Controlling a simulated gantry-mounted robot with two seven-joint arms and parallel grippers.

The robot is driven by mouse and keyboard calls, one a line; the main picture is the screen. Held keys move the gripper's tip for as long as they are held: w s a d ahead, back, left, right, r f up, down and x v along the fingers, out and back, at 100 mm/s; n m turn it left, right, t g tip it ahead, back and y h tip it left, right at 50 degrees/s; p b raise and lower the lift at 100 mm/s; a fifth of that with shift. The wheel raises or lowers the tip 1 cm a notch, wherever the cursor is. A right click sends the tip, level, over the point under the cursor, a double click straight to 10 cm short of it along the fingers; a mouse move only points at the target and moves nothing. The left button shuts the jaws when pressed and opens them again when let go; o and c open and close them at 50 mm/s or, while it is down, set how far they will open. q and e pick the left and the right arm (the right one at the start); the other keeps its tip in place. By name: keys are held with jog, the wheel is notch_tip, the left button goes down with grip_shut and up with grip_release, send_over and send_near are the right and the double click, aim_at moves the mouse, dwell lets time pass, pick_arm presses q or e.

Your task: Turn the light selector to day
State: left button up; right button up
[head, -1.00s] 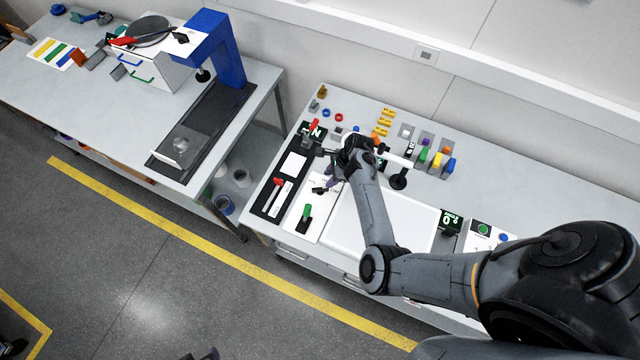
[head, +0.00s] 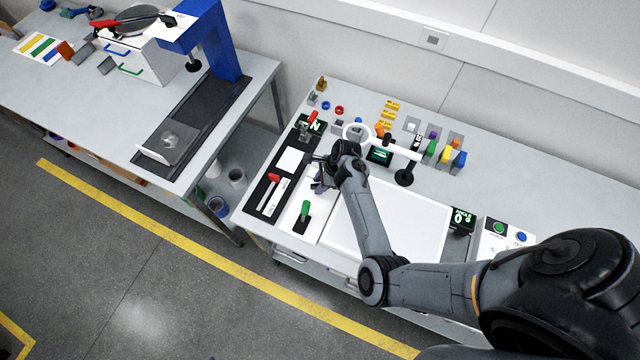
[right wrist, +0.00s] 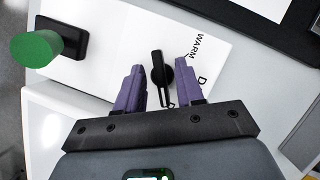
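The light selector (right wrist: 160,75) is a black rotary knob with a slim bar handle on a white panel (right wrist: 103,58), seen in the right wrist view. The word WARM and a letter D, cut off by my finger, are printed beside it. My right gripper (right wrist: 161,85) is open, its purple fingers on either side of the knob, with gaps visible on both sides. Whether a finger touches it I cannot tell. In the head view my right gripper (head: 318,180) is over the white panel (head: 292,218), and my wrist hides the knob. My left gripper is not in view.
A red-handled slider (head: 272,180) lies farther left. A ring lamp or magnifier on a black-based stand (head: 404,177) is behind my wrist. A large white plate (head: 400,225) lies right.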

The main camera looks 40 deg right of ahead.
jog(key=c, duration=0.7)
